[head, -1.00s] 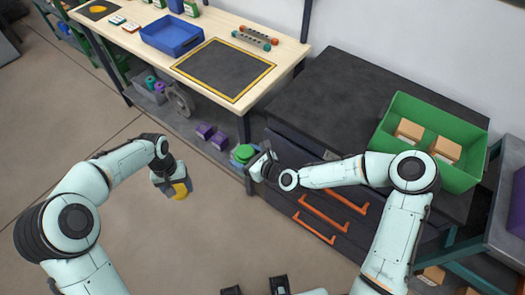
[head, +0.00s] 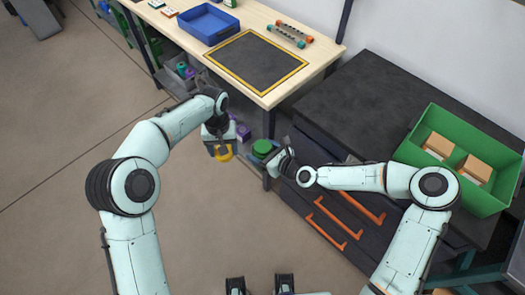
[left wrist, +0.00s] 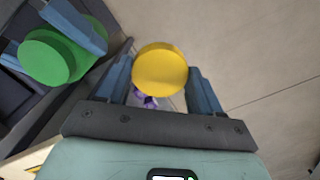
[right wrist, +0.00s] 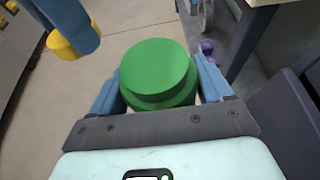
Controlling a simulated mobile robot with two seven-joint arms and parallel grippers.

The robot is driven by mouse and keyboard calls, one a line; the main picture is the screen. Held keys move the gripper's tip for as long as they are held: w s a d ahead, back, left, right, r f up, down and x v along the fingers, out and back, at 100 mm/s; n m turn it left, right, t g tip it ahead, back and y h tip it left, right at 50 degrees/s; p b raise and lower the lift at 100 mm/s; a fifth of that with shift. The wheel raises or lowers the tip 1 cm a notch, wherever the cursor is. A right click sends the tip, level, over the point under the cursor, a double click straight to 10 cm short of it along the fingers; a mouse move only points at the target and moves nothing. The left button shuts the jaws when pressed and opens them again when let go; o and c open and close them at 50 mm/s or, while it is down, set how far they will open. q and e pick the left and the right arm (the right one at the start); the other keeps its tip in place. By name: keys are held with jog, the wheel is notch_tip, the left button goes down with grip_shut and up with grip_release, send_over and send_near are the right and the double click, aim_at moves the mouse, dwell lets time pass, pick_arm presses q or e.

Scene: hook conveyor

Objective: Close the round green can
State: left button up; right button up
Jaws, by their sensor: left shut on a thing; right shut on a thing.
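The round green can (head: 262,147) is between the fingers of my right gripper (head: 270,157), held in the air in front of the drawer cabinet. In the right wrist view the can (right wrist: 155,68) shows a plain green round end and a stepped rim. My left gripper (head: 220,150) is shut on a round yellow lid (head: 224,154). The lid also shows between its fingers in the left wrist view (left wrist: 160,68). The lid is apart from the can, to its left in the head view. The can also shows at the left wrist view's upper left (left wrist: 45,58).
A wooden workbench (head: 325,62) with a blue tray (head: 208,24) and a dark mat (head: 258,62) stands behind. A dark cabinet (head: 375,105) with orange handles (head: 332,222) carries a green crate (head: 478,180) with cardboard boxes. Purple items lie under the bench. The floor at left is clear.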

pick_arm(q)
notch_tip(320, 180, up, 8)
send_over(263, 147)
jog(key=shift+w+t, duration=0.15)
jog(key=shift+t, duration=0.15)
pick_arm(e)
jog(key=shift+r, duration=0.1)
pick_arm(q)
jog(key=shift+f, duration=2)
jog(key=shift+f, duration=0.9)
jog(key=shift+f, duration=0.5)
